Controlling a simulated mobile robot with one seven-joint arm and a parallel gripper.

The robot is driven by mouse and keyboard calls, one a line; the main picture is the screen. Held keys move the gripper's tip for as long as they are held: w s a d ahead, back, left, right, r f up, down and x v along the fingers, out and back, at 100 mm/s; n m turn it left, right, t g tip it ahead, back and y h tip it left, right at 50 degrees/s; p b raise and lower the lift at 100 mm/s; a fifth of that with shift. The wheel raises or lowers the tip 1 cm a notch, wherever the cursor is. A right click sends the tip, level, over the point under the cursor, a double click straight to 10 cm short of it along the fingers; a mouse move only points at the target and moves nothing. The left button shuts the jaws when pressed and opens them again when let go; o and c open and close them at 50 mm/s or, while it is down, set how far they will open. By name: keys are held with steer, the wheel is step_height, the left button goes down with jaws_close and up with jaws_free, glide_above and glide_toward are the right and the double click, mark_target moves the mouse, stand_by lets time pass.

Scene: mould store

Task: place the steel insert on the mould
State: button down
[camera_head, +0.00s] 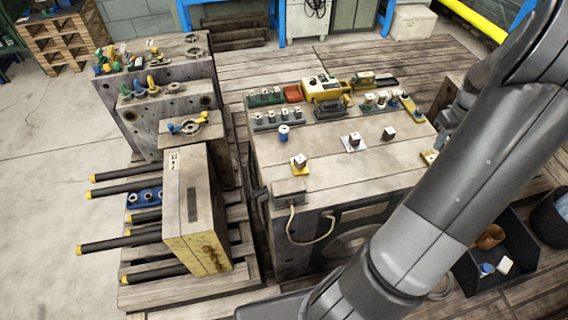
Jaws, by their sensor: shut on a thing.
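The broad mould block (345,190) stands in the middle, its worn pale top facing up. On it are a small steel block on a yellow base (299,163), a steel block on a pale base (353,141) and a small dark block with a light top (389,134). I cannot tell which, if any, is the steel insert. A partly covered yellow piece (429,157) lies at the top's right edge, beside my arm. My arm crosses the right side and hides the mould's near right part. My gripper's fingers do not show.
A blue cylinder (284,133) stands nearer. At left, an upright plate (192,205) has long black rods jutting left. A dark bin (505,255) sits lower right.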

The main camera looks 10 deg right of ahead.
steer(key=w+a+n, duration=0.3)
steer(key=w+a, duration=0.7)
steer(key=a, duration=0.5)
steer(key=w+a+n, duration=0.4)
steer(key=w+a, duration=0.6)
steer(key=a, duration=0.6)
steer(key=n, duration=0.7)
glide_above(181, 213)
step_height(181, 213, down, 25)
steer(key=shift+f, duration=2.1)
steer(key=shift+s+f, duration=0.1)
